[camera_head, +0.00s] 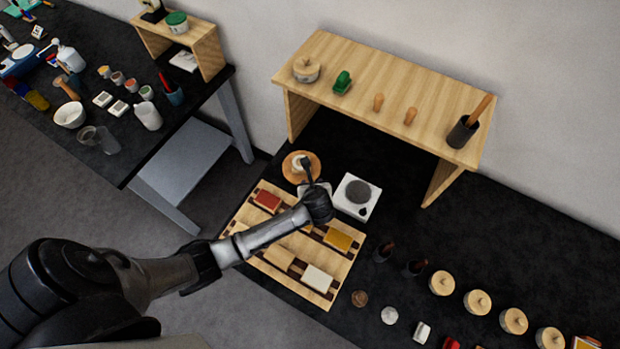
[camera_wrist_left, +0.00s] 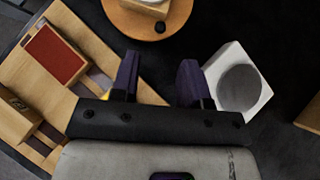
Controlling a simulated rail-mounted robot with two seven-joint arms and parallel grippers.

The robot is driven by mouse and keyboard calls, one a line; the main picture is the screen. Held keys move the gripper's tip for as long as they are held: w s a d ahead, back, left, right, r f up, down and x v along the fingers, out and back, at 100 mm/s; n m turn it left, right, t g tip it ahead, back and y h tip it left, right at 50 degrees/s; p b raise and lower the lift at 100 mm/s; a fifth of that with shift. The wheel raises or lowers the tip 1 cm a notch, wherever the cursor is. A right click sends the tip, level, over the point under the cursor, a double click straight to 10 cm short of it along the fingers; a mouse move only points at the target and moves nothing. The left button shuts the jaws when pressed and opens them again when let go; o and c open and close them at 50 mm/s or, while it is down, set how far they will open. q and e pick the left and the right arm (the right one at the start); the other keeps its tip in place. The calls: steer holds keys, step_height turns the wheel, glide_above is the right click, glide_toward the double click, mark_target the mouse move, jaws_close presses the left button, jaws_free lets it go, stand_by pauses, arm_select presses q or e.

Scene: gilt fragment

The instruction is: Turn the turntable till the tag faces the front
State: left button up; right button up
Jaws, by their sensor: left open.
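The turntable (camera_head: 314,172) is a round wooden disc at the back of the dark bench, with a small pale object (camera_head: 297,161) on it. I cannot make out the tag. My left gripper (camera_wrist_left: 158,72) is open and empty, its two dark fingers pointing toward the turntable and apart from the knob. My right gripper is not in view.
A slatted wooden rack (camera_head: 255,216) with coloured blocks lies in front. A white unit with a grey round plate (camera_head: 372,207) stands right of the gripper; it also shows in the wrist view (camera_wrist_left: 256,107). A wooden shelf (camera_head: 400,85) stands behind. Lidded jars (camera_head: 478,301) line the right.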

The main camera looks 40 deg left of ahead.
arm_select(q)
steer(key=x, duration=0.7)
steer(key=shift+w+a+f+b, duration=0.1)
steer(key=shift+w+f+b, duration=0.1)
steer(key=shift+b, duration=0.2)
steer(key=shift+c, duration=0.4)
steer(key=shift+s, duration=0.1)
jaws_close()
